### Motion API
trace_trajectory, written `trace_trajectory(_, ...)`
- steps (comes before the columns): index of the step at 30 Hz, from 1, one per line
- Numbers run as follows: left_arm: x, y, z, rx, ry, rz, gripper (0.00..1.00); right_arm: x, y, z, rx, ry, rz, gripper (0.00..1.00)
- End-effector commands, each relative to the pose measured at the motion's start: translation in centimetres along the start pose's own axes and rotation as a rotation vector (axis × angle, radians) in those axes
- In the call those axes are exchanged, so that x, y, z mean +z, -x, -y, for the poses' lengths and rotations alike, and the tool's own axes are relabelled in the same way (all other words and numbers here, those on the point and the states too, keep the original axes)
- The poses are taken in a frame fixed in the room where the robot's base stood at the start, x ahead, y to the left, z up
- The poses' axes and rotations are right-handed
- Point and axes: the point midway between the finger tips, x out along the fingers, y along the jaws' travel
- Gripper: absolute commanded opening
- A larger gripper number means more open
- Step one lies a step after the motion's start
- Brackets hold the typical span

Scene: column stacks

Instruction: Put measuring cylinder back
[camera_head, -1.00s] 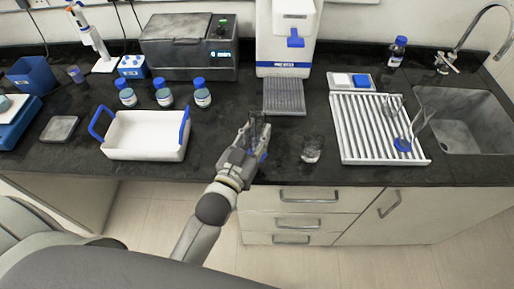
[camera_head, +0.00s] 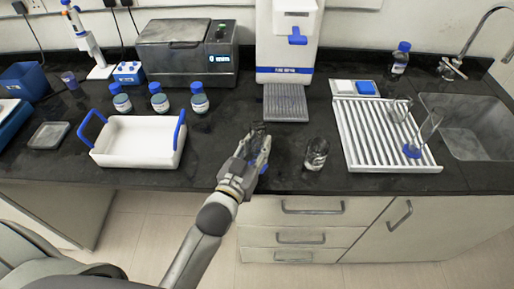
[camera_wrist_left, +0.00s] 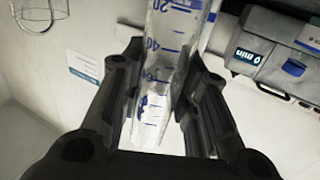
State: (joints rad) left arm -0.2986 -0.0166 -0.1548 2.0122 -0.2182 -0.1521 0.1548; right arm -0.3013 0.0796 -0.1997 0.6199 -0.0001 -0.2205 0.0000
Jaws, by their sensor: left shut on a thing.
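My left gripper (camera_head: 257,146) is over the front part of the dark bench, below the white dispenser's grey tray. In the left wrist view my left gripper (camera_wrist_left: 160,110) is shut on a clear measuring cylinder (camera_wrist_left: 166,65) with blue graduations, held between its fingers. In the head view the fingers mostly hide this cylinder, and its lower end cannot be made out. Another clear cylinder with a blue base (camera_head: 412,151) is on the white slatted drying rack (camera_head: 352,150) at the right. My right gripper is not in view.
A white tray with blue handles (camera_head: 125,158) is to the left, with several blue-capped bottles (camera_head: 159,99) behind. The dispenser (camera_head: 287,50) stands behind, the sink (camera_head: 470,130) far right.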

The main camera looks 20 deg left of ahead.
Motion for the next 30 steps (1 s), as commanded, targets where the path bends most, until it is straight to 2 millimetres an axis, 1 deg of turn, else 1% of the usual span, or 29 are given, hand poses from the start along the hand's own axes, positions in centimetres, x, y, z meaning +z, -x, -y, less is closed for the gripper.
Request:
trace_trajectory(3,-0.1,0.0,0.0,0.000,0.000,-0.001,0.00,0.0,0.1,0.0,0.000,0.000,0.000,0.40)
trace_trajectory(7,0.3,0.0,0.0,0.000,0.000,-0.001,0.00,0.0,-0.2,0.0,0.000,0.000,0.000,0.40)
trace_trajectory(8,0.2,0.0,0.0,0.000,0.000,-0.001,0.33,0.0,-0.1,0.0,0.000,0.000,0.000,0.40)
trace_trajectory(12,0.2,0.0,0.0,0.000,0.000,0.000,0.51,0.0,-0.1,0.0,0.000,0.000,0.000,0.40)
trace_trajectory(20,0.2,0.0,0.0,0.000,0.000,0.000,0.51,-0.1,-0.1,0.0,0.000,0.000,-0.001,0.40)
trace_trajectory(24,-0.1,0.2,0.0,0.000,0.000,0.001,0.51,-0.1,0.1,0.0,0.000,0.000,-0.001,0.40)
trace_trajectory(26,0.1,0.7,0.0,0.000,0.000,0.002,0.51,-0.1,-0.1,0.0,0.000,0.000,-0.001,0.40)
trace_trajectory(30,0.2,2.7,0.0,0.000,0.000,0.002,0.51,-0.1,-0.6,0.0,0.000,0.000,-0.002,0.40)
